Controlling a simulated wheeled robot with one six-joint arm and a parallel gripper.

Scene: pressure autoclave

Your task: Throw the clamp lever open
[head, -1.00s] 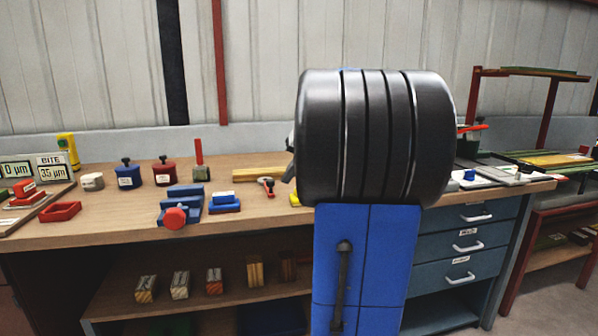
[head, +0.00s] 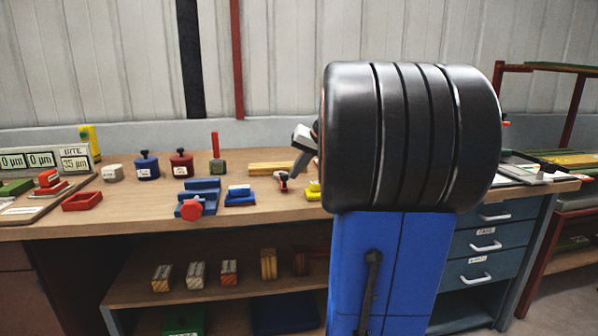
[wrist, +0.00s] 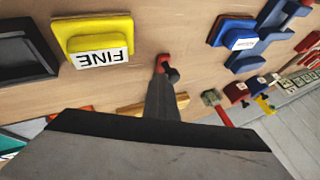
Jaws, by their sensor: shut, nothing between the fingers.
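A small red-tipped piece with a dark part (head: 283,183), probably the clamp lever, stands on the wooden bench. In the wrist view its red end (wrist: 162,61) shows just beyond my fingertips. How the lever is set is too small to tell. My gripper (head: 295,174) has a light grey body and dark fingers pointing down, close to the right of the red piece in the head view. In the wrist view the shut fingers (wrist: 163,84) reach toward it with nothing held. I cannot tell whether they touch it.
A yellow block marked FINE (wrist: 94,45) and a dark tray (wrist: 25,50) lie beside my fingers. A blue block (head: 240,197), a blue fixture with a red knob (head: 192,205) and a wooden bar (head: 270,168) are nearby. Bare bench (head: 140,210) lies to the left.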

